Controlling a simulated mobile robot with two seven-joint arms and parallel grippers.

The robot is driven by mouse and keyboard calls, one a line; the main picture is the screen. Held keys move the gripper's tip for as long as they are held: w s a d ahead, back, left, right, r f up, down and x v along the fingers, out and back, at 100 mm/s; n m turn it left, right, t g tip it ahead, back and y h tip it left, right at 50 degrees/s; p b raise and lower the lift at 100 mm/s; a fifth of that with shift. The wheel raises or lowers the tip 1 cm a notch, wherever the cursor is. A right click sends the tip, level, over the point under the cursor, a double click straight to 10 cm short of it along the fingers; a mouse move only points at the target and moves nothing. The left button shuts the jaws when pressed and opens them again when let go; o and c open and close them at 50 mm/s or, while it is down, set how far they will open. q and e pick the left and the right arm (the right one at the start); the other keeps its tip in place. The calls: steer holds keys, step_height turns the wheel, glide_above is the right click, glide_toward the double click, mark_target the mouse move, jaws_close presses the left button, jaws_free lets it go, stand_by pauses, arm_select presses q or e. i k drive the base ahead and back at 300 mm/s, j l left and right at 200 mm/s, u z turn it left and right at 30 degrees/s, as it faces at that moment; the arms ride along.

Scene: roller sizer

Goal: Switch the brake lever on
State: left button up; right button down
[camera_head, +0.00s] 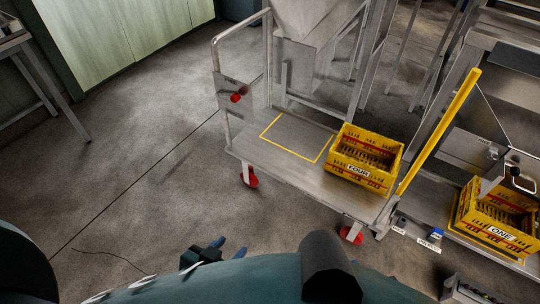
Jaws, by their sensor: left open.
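A lever with a red knob (236,97) sits on a small grey plate (226,88) on the left upright of the cart's handle frame. A small label is above it, too small to read. My left gripper (229,247) is low in the picture, with two blue fingertips standing apart. It is open and empty, over the floor and well below the lever in the picture, touching nothing that I can see. My right gripper does not show.
The metal cart (255,155) has red-hubbed wheels and a yellow-outlined empty spot. A yellow crate marked FOUR (366,157) stands on it. A yellow bar (438,130) rises beside it. Another crate marked ONE (498,220) is at right. The floor left of the cart is clear.

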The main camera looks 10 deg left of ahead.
mark_target(235, 97)
steer(key=i+j+z, duration=0.2)
steer(key=j+z, duration=0.15)
steer(key=j, duration=0.3)
steer(key=i+j+z, duration=0.3)
steer(key=i, duration=0.2)
